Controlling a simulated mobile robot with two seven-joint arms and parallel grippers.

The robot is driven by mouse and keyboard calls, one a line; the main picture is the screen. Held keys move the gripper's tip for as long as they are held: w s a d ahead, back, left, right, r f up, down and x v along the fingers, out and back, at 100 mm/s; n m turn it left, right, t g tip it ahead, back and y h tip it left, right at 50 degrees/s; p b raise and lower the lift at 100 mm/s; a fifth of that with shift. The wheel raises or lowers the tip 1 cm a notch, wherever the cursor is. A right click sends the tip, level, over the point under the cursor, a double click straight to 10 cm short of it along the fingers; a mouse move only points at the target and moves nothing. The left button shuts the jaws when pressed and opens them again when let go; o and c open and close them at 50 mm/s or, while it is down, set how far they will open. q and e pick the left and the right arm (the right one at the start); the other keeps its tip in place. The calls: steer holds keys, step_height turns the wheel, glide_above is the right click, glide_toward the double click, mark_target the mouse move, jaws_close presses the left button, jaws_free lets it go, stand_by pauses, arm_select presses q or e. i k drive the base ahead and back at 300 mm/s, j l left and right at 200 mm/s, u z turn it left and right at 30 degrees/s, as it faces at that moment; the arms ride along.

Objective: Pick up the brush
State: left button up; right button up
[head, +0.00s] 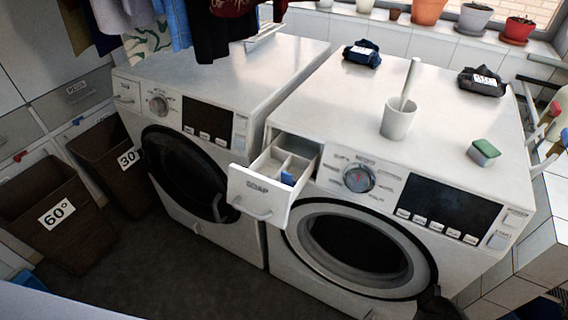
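The brush (410,82) stands in a white cup (398,120) on top of the right-hand washing machine (330,112). Only its pale handle shows, leaning slightly to the right at the top. Its lower end is hidden inside the cup. Neither of my grippers can be made out in the head view, and nothing is seen touching the brush or the cup. A dark shape at the bottom edge, right of the round door, is too unclear to identify.
The soap drawer (257,190) is pulled open, with a blue item inside. A green-topped sponge (484,152) and dark folded cloths (362,53) (482,82) lie on the machine. Clothes (215,30) hang at upper left. Laundry baskets (58,212) stand left. Room around the cup is clear.

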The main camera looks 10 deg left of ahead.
mark_target(415, 62)
steer(key=i+j, duration=0.4)
steer(key=i, duration=0.15)
steer(key=i+j+z, duration=0.1)
steer(key=i+j, duration=0.3)
steer(key=k+j+z, duration=0.15)
steer(key=k+z, duration=0.15)
steer(key=i+l+u, duration=0.1)
steer(key=i+u, duration=0.2)
steer(key=i, duration=0.15)
